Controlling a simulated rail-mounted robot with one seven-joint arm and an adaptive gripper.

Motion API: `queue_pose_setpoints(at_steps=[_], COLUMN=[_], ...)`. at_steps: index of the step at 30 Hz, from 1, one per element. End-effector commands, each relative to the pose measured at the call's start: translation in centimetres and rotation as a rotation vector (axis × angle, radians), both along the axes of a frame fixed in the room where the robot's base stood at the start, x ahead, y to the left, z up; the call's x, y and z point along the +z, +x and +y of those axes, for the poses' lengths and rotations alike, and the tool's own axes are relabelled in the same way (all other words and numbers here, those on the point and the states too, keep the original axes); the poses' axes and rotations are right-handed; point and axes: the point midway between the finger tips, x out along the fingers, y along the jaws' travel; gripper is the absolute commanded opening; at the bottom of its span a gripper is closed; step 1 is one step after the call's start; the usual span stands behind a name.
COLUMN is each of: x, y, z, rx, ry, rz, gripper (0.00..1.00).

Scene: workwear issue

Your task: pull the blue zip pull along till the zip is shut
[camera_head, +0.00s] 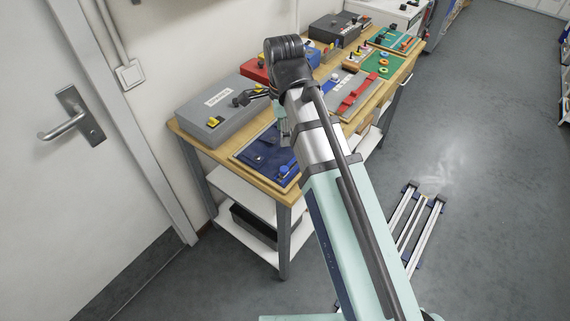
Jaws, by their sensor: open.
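A navy cloth panel (268,151) lies on a board at the near end of the bench in the head view. A small blue knob (284,169) shows at its near right edge and may be the zip pull; the zip's teeth are too small to make out. My gripper (240,100) seems to be the small dark shape left of my wrist, open, in front of the grey box and apart from the blue knob. My arm hides part of the panel's right side.
A grey labelled box (216,108) stands behind the panel. Beyond are a red box (254,70), a grey board with red strips (353,97) and a green board (384,66). A door (70,130) is at left. The floor (480,130) at right is mostly clear.

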Motion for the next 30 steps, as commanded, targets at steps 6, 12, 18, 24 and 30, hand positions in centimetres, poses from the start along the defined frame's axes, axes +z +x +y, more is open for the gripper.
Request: queue_pose_setpoints(at_steps=[6,12,18,24,30], x=[-3.5,-6.6,-9.6,-12.2,-13.8], y=[-0.2,-0.1,-0.1,-0.1,0.0], z=[-0.1,0.0,0.0,0.0,0.0], rx=[0.0,0.001,0.001,0.001,0.001], ry=[-0.001,-0.001,0.0,0.0,0.0], rz=[0.003,0.003,0.002,0.002,0.0], gripper=[0.53,0.53,0.53,0.53,0.53])
